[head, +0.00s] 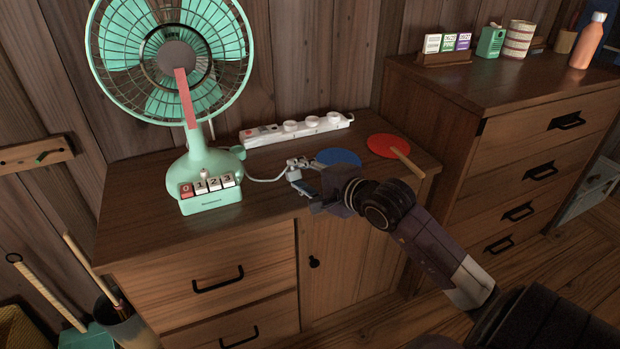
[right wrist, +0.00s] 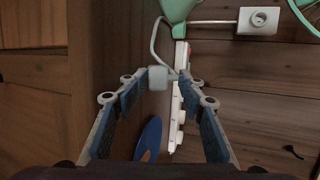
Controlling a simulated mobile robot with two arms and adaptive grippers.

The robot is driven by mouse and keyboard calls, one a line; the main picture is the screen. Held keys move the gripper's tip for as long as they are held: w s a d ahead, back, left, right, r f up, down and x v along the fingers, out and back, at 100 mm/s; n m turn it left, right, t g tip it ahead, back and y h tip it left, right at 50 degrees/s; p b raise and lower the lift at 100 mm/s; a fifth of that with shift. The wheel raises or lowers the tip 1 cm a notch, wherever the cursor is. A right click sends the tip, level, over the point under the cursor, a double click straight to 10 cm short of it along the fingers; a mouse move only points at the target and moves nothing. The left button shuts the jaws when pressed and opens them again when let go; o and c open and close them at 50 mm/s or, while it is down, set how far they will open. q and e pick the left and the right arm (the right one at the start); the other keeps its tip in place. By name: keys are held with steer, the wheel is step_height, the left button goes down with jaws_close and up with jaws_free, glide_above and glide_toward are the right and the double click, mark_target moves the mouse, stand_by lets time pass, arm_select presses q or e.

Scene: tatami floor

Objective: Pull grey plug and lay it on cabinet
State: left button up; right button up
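The light grey plug (right wrist: 160,78) sits between the two fingertips of my right gripper (right wrist: 163,80) in the right wrist view, with its cord rising behind it. In the head view the plug (head: 298,163) is at the fingertips of my right gripper (head: 298,172), apart from the white power strip (head: 265,137) and over the front part of the cabinet top (head: 262,205). The gap between plug and cabinet top is hard to judge. The cord runs left to the green fan (head: 196,165). Several white round plugs remain in the strip. My left gripper is not in view.
A blue round fan (head: 340,158) lies just behind my right gripper, and a red one (head: 388,146) lies to its right. The green fan fills the cabinet's left side. A taller chest (head: 500,80) with small items stands at right.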

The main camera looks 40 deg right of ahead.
steer(key=v, duration=1.1)
steer(key=shift+s+r, duration=0.2)
steer(key=shift+s, duration=0.15)
steer(key=shift+a, duration=0.1)
